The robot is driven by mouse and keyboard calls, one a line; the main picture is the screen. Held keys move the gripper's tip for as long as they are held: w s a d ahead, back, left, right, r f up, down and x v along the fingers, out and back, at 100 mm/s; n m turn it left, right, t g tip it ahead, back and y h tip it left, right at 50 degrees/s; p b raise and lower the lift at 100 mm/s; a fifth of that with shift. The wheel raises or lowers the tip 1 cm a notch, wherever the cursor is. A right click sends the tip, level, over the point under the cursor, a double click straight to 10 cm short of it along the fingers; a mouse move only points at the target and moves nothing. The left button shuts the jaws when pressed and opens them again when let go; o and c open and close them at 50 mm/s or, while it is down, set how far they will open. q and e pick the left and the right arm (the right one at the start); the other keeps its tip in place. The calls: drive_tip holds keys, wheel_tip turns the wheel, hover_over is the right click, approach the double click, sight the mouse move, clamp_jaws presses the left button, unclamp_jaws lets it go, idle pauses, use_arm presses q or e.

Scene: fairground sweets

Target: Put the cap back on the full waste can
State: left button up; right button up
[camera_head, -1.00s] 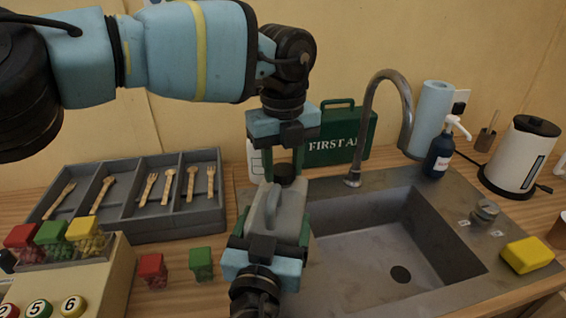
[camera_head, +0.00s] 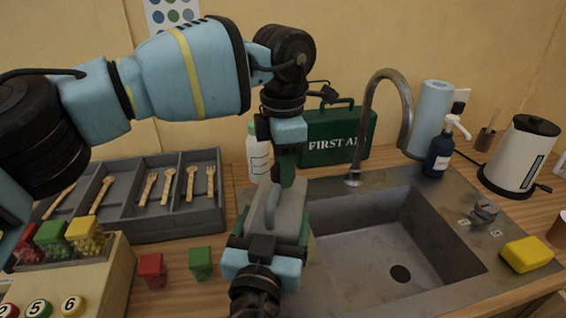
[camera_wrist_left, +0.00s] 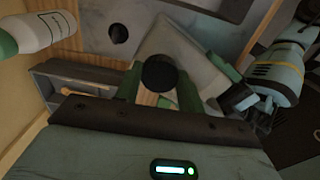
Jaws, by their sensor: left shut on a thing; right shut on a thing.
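The grey waste can (camera_head: 289,205) with a moulded handle stands upright at the sink's left edge. My right gripper (camera_head: 272,232) is shut on it, with its green fingers at the can's sides. My left gripper (camera_head: 287,172) is just above and behind the can's top, pointing down. In the left wrist view, the round black cap (camera_wrist_left: 160,73) sits between the left gripper's green fingers, with the pale can (camera_wrist_left: 185,45) beyond it. The head view does not clearly show the cap, the can's mouth, or whether cap and can touch.
A white bottle with a green lid (camera_head: 258,158) and a green first aid case (camera_head: 338,136) stand behind the grippers. The sink basin (camera_head: 365,240) and tap (camera_head: 404,100) are to the right. A grey cutlery tray (camera_head: 160,222) and sweet boxes (camera_head: 201,263) are to the left.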

use_arm(q)
drive_tip(key=m, duration=0.3)
drive_tip(key=o, duration=1.2)
drive_tip(key=shift+c, duration=0.2)
wheel_tip(320, 180, up, 12)
use_arm(e)
drive_tip(key=o, duration=1.8)
